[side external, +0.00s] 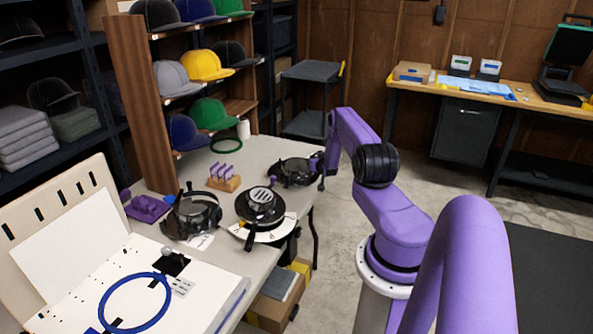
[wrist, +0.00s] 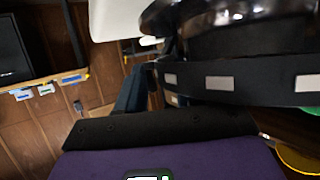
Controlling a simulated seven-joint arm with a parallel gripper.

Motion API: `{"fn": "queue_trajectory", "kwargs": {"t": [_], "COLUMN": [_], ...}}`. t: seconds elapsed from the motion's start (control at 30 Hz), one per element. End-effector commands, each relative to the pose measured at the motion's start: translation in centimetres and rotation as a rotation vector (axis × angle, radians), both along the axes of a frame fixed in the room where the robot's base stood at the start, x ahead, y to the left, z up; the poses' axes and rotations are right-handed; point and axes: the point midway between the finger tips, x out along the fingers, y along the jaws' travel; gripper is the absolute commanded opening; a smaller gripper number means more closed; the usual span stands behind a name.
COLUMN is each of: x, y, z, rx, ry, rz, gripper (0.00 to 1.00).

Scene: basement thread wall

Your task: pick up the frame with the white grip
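A black round cap frame (side external: 294,171) sits at the far end of the grey table, right beside my gripper (side external: 322,172). In the wrist view a dark glossy frame (wrist: 245,78) with pale rectangles along its band fills the upper right, very close to my gripper. A small white piece (wrist: 150,41) shows at its left end; I cannot tell for sure that it is a grip. Another black frame (side external: 192,215) stands nearer the camera, with a small blue part on its left. My fingertips are not clear in either view, so their opening and any contact are hidden.
A round black device (side external: 260,205) on a pale base stands between the two frames. A cap shelf (side external: 150,90) rises behind.

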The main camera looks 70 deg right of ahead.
Motion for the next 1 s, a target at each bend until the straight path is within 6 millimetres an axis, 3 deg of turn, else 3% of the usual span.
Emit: {"fn": "queue_trajectory", "kwargs": {"t": [0.03, 0.1, 0.13, 0.73, 1.0], "x": [0.0, 0.0, 0.0, 0.0, 0.1], "y": [0.0, 0.0, 0.0, 0.0, -0.1], "z": [0.0, 0.0, 0.0, 0.2, 2.4], "rx": [0.000, 0.000, 0.000, -0.001, -0.003], "ry": [0.000, 0.000, 0.000, 0.000, -0.002], "rz": [0.000, 0.000, 0.000, 0.000, 0.000], "gripper": [0.29, 0.06, 0.00, 0.00, 0.00]}}
